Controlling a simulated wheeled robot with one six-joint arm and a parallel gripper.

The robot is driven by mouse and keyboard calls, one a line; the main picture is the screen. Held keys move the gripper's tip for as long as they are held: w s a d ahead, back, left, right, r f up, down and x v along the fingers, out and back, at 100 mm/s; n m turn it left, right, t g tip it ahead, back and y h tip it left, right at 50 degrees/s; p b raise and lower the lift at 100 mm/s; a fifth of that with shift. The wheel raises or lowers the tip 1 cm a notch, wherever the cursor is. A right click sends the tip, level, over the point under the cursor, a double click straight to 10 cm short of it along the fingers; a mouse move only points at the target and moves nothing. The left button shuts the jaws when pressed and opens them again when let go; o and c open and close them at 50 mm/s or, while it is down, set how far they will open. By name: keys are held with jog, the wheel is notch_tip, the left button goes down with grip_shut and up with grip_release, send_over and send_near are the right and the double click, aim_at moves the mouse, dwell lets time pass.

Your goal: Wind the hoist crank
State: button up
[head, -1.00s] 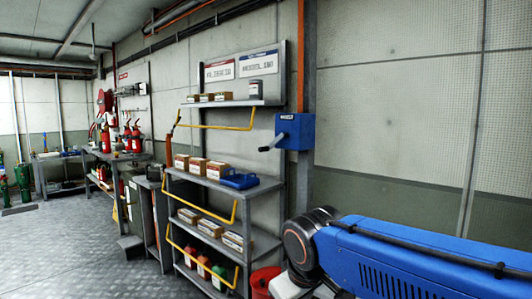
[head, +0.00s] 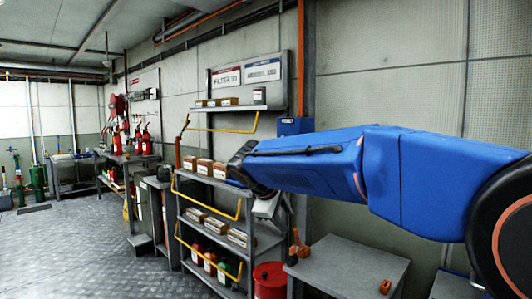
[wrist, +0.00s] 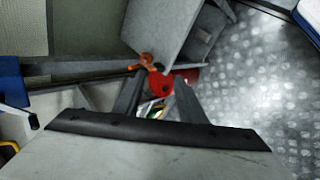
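The hoist's blue box (head: 296,126) is fixed to the upright column beside the shelf rack. My arm covers its lower part in the head view, and its crank handle is hidden there. In the wrist view a blue part (wrist: 11,82) with a dark grip-like piece (wrist: 33,122) shows at the left edge; I cannot tell for certain that this is the box and crank. My gripper (wrist: 158,88) has its two fingers apart, with nothing held between them. In the head view its body hangs below the arm's end, in front of the rack and below the blue box.
The shelf rack (head: 212,181) with boxes and yellow rails stands close to my gripper. A grey table (head: 345,262) with an orange tool (head: 299,245) stands at lower right. A red drum (head: 270,280) is beside it. The floor (head: 85,245) at left is clear.

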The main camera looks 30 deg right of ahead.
jog(key=w+r+n+t+h, duration=0.1)
jog(key=w+r+n+h, duration=0.3)
jog(key=w, duration=0.8)
jog(key=w+a+r+n+h, duration=0.1)
jog(key=w+r+h, duration=0.3)
jog(key=w, duration=0.9)
jog(key=w+r+n+t+h, duration=0.15)
jog(key=w+r, duration=0.45)
jog(key=w, duration=0.6)
jog(key=shift+n+g+h, duration=0.25)
jog(key=x, duration=1.7)
jog(key=shift+f, duration=0.1)
jog(key=shift+c, duration=0.6)
grip_shut()
